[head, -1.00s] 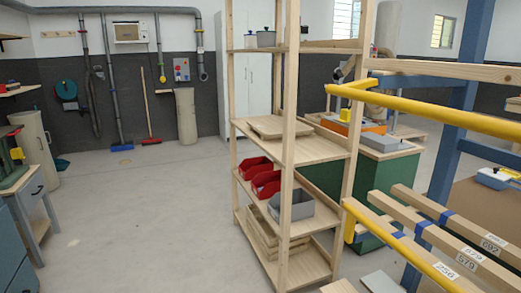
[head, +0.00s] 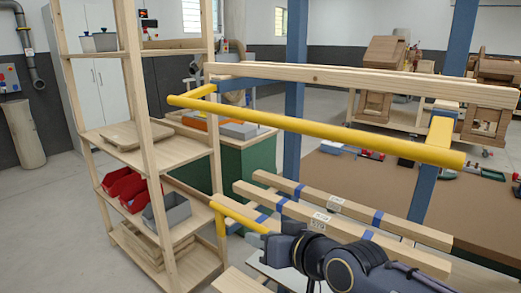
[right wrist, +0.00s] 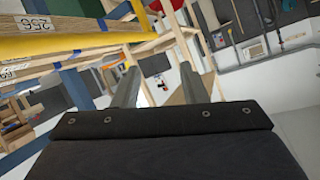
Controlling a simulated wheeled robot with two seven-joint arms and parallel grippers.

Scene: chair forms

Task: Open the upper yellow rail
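The upper yellow rail (head: 320,128) runs across the head view in front of a blue-posted rack holding wooden beams. Its left end bends back to the rack, and a yellow arm (head: 440,132) joins the rack near its right end. A lower yellow rail (head: 236,217) shows below, partly hidden by my right arm. My right gripper (head: 272,246) is below the upper rail, apart from it. In the right wrist view its two fingers (right wrist: 158,72) are spread with nothing between them. A yellow rail (right wrist: 60,47) passes to their left; I cannot tell which. My left gripper is out of view.
A wooden shelf unit (head: 141,85) with red bins (head: 122,187) and a grey bin (head: 168,212) stands left of the rack. Labelled beams (head: 330,217) lie on the lower level. A brown-topped table (head: 350,180) is behind. Open floor lies at the left.

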